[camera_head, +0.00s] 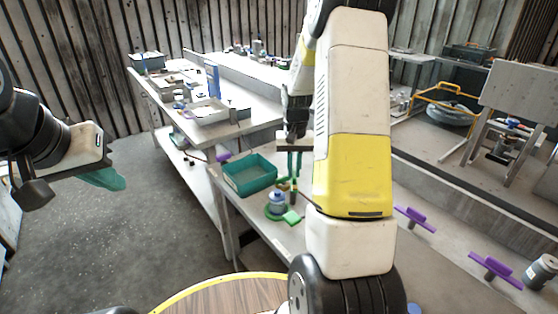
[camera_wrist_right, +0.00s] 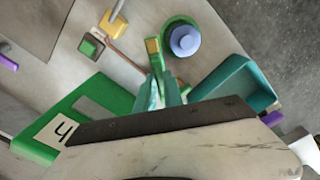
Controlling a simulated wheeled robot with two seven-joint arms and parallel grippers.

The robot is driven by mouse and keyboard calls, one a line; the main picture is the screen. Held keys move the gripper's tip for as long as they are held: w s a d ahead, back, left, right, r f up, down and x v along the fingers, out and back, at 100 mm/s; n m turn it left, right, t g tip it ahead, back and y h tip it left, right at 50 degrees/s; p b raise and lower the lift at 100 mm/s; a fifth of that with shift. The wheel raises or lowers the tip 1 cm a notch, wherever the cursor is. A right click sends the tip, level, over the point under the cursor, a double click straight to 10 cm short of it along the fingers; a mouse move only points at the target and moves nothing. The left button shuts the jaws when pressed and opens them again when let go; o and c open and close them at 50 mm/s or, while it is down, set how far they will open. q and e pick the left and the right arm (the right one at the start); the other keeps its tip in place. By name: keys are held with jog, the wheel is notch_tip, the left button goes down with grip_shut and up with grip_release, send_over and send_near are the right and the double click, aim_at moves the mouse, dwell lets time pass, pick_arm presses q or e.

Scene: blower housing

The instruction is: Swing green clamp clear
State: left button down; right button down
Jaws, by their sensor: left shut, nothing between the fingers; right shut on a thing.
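The green clamp (camera_wrist_right: 156,62) is a slim green bar with a yellow end, seen in the right wrist view beside a blue-capped part (camera_wrist_right: 184,41) in a green ring. My right gripper (camera_wrist_right: 160,98) has its teal fingers closed on the clamp's near end. In the head view my right gripper (camera_head: 294,172) points down over the bench, just above the blue-capped part (camera_head: 277,203); the clamp is hard to make out there. My left gripper (camera_head: 108,180) is shut and empty at the left, over the floor and away from the bench.
A teal bin (camera_head: 249,174) stands just left of the clamp. A small green block (camera_head: 292,217) lies in front. A green panel marked 4 (camera_wrist_right: 62,132) is near the right wrist. Purple handles (camera_head: 415,217) stand to the right. My right arm hides part of the bench.

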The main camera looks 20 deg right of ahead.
jog(key=n, duration=0.6)
jog(key=shift+n, duration=0.3)
dwell(0.4)
jog(key=c, duration=1.5)
grip_release()
jog(key=shift+o, duration=0.2)
jog(key=shift+r, duration=3.9)
